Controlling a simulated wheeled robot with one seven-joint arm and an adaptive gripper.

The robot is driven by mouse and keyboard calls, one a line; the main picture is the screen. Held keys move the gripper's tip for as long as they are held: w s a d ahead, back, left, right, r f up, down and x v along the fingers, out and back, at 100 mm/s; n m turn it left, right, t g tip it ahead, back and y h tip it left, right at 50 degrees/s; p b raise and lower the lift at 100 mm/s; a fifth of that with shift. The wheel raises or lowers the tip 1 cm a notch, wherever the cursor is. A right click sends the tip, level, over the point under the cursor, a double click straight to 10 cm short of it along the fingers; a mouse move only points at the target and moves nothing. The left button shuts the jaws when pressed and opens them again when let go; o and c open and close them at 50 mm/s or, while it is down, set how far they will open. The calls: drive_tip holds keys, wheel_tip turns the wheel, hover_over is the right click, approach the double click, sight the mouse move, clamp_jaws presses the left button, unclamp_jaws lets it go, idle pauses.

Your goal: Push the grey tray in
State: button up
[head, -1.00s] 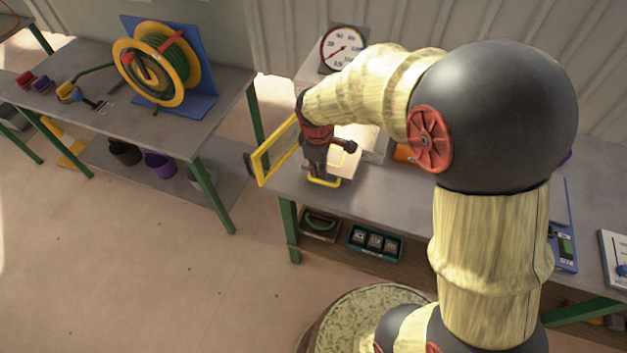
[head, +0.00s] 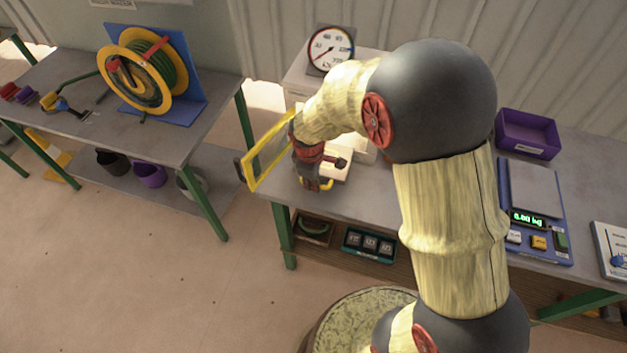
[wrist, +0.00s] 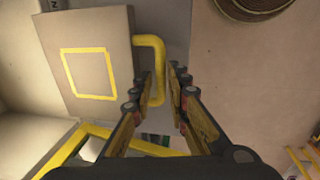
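The grey tray (wrist: 100,60) has a yellow square outlined on its top and a yellow loop handle (wrist: 156,60) on its right side in the wrist view. In the head view its pale top (head: 337,168) shows at the front left of the bench, partly hidden by my arm. My gripper (wrist: 160,72) points down at the handle, with a finger on either side of the bar and a gap between the fingertips. I cannot tell whether either finger touches it. In the head view my gripper (head: 312,184) covers part of the handle.
A yellow-framed guard (head: 268,150) stands open left of my gripper. A round dial (head: 330,48) is behind the press. A blue scale (head: 535,210) and a purple bin (head: 527,133) are to the right. The left bench (head: 75,95) holds a hose reel (head: 150,70).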

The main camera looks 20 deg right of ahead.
clamp_jaws()
idle(0.5)
drive_tip(key=w+d+p, duration=0.1)
drive_tip(key=w+d, duration=0.1)
drive_tip(key=w, duration=0.1)
drive_tip(key=w+d+p, duration=0.1)
drive_tip(key=w+d, duration=0.1)
drive_tip(key=w, duration=0.1)
drive_tip(key=w+d+p, duration=0.1)
drive_tip(key=w+d, duration=0.2)
drive_tip(key=w, duration=0.1)
drive_tip(key=shift+d, duration=0.1)
drive_tip(key=shift+o, duration=0.6)
unclamp_jaws()
wheel_tip(320, 180, up, 12)
drive_tip(key=s+a, duration=0.1)
drive_tip(key=shift+s+a, duration=0.15)
drive_tip(key=shift+s, duration=0.25)
drive_tip(key=shift+f, duration=0.1)
drive_tip(key=shift+c, duration=0.2)
